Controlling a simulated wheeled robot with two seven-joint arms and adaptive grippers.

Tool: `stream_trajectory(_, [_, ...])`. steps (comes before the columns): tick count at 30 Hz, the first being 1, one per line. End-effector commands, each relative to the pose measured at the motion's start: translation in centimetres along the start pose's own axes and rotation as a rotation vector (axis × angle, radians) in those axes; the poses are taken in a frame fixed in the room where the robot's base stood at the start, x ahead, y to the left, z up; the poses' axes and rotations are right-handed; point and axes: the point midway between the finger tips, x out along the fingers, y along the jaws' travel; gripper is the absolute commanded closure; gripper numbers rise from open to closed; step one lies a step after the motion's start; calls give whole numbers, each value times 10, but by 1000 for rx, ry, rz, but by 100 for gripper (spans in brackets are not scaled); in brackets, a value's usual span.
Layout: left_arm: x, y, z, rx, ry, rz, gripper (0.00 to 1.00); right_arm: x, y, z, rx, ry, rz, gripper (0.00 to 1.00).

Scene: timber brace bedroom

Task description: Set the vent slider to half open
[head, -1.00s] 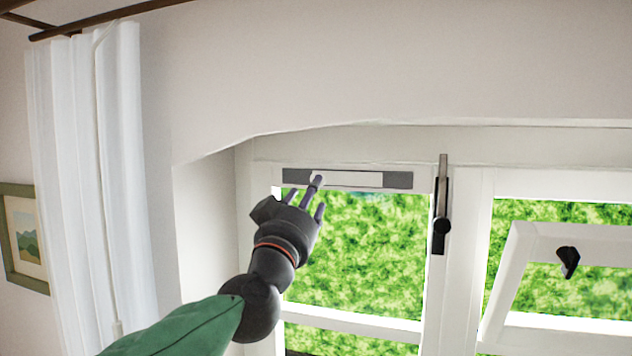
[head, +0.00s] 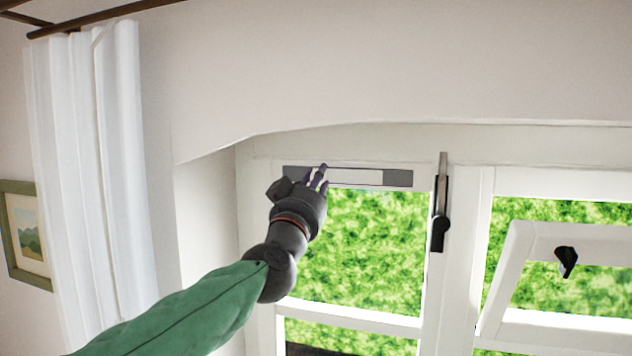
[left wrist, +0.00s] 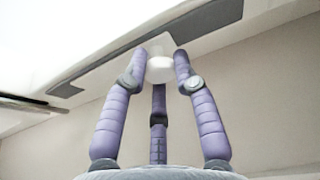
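The vent slider (head: 398,178) is a long strip along the top of the left window frame, with grey ends and a pale middle section. It also crosses the left wrist view (left wrist: 212,24) diagonally. Its small white knob (left wrist: 160,69) sits between my fingertips in the left wrist view. My left gripper (head: 319,178) is at the strip, left of its middle, and hides the knob in the head view. Its fingers (left wrist: 160,62) lean inward and appear to touch the knob on both sides. My right gripper is out of view.
A black window handle (head: 441,215) stands on the post right of the vent. A tilted small pane with a black latch (head: 566,261) is farther right. The recess wall (head: 205,220) and a white curtain (head: 85,170) are at the left.

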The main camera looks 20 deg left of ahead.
Motion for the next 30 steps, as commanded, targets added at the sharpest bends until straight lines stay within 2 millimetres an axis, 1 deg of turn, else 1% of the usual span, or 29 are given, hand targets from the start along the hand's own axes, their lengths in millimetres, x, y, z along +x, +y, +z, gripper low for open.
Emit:
stream_trajectory(5, [0, -2, -1, 0, 2, -1, 100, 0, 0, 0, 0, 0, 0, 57])
stream_trajectory(10, [0, -10, -2, -1, 2, -1, 100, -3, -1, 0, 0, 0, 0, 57])
stream_trajectory(16, [0, -9, -2, -2, 3, -1, 100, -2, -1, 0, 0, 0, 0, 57])
stream_trajectory(17, [0, -9, -2, -2, 3, -2, 69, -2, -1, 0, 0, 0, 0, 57])
stream_trajectory(18, [0, -9, -2, -2, 3, -2, 58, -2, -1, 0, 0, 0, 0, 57])
stream_trajectory(19, [0, -9, -2, -2, 3, -2, 49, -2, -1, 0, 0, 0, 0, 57])
stream_trajectory(30, [-1, -9, -1, -1, 1, -1, 48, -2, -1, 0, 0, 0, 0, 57])
